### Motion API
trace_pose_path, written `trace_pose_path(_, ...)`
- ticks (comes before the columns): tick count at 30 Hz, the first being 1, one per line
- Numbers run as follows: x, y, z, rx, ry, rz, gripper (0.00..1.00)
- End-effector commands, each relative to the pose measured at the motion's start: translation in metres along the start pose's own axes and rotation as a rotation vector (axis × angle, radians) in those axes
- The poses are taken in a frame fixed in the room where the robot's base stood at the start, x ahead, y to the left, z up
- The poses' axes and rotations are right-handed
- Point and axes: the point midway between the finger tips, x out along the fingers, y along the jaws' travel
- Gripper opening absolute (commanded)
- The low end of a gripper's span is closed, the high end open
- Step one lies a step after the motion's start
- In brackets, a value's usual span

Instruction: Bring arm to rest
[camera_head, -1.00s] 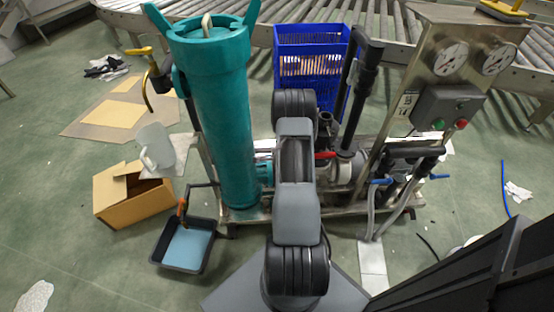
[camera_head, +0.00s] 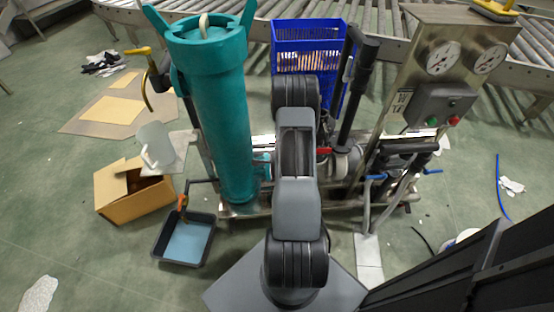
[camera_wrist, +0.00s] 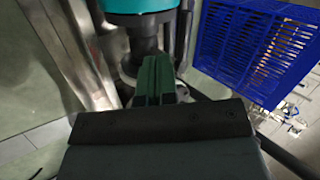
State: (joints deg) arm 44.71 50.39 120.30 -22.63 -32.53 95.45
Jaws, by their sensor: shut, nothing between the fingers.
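My arm (camera_head: 296,205) rises through the middle of the head view, its grey link and black joints in front of the pump cart. My gripper is hidden behind the arm there. In the wrist view my gripper (camera_wrist: 155,68) shows as two greenish fingers side by side, shut and empty, above a dark bar. A teal cylinder (camera_wrist: 138,6) with dark fittings lies beyond the fingertips. Whether the fingers touch anything cannot be told.
The tall teal cylinder (camera_head: 222,115) stands left of my arm, and a gauge panel (camera_head: 440,65) stands right. A blue crate (camera_head: 300,45) is behind; it also shows in the wrist view (camera_wrist: 232,50). A cardboard box (camera_head: 130,195) and a black tray (camera_head: 165,242) lie on the floor.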

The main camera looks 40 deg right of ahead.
Motion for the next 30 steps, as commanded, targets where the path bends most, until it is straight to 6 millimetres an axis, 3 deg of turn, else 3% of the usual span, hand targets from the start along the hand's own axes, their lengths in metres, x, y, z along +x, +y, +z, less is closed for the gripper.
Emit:
trace_pose_path(3,-0.025,-0.003,0.009,-0.009,-0.008,0.001,0.00)
trace_pose_path(9,-0.051,-0.003,0.014,-0.010,-0.009,0.001,0.00)
trace_pose_path(23,-0.063,-0.001,0.015,-0.035,-0.007,0.003,0.00)
trace_pose_path(26,-0.064,0.009,0.014,-0.132,-0.005,0.055,0.00)
trace_pose_path(30,-0.071,0.047,0.011,-0.346,-0.024,0.256,0.00)
